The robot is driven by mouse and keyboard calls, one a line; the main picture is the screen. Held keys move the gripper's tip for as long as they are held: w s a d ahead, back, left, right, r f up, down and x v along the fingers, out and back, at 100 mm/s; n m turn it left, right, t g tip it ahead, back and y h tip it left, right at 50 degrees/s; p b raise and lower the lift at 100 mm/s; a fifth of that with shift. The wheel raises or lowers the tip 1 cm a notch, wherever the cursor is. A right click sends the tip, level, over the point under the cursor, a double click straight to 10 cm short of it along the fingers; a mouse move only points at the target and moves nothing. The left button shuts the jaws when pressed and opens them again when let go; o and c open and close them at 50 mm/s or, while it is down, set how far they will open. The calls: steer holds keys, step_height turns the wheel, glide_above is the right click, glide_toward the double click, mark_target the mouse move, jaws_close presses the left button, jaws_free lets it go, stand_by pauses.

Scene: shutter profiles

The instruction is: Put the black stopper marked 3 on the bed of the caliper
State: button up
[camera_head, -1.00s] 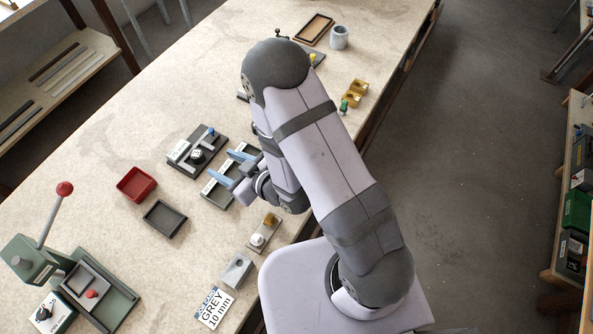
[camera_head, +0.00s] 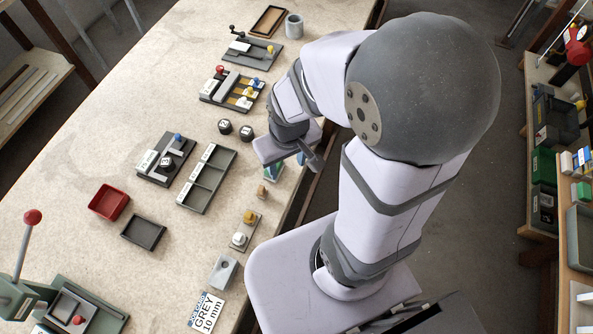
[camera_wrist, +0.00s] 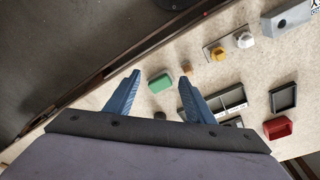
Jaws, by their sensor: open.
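The caliper (camera_head: 152,174) is a dark grey plate with pale jaws and a blue knob, left of centre in the head view. Two more black stoppers stand close together on the bench, a left one (camera_head: 225,126) and a right one (camera_head: 246,132). Their marks are too small to read surely. My gripper (camera_wrist: 159,77) is open and empty. It is near the bench's front edge, right of the stoppers, with a green block (camera_wrist: 160,84) showing between its fingers.
A grey compartment tray (camera_head: 207,180) lies right of the caliper. A small cork (camera_head: 262,191) stands near the front edge. A red tray (camera_head: 109,201) and a dark tray (camera_head: 143,232) lie nearer. A plate with coloured knobs (camera_head: 232,90) lies behind the stoppers.

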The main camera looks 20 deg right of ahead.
steer(key=shift+m+g, duration=0.5)
steer(key=shift+g, duration=0.3)
steer(key=s, duration=0.1)
steer(key=s+r, duration=0.1)
steer(key=s, duration=0.1)
steer(key=s+r, duration=0.1)
steer(key=shift+s+d+r, duration=0.1)
steer(key=shift+s+d, duration=0.05)
steer(key=shift+d, duration=0.1)
stand_by(1.1)
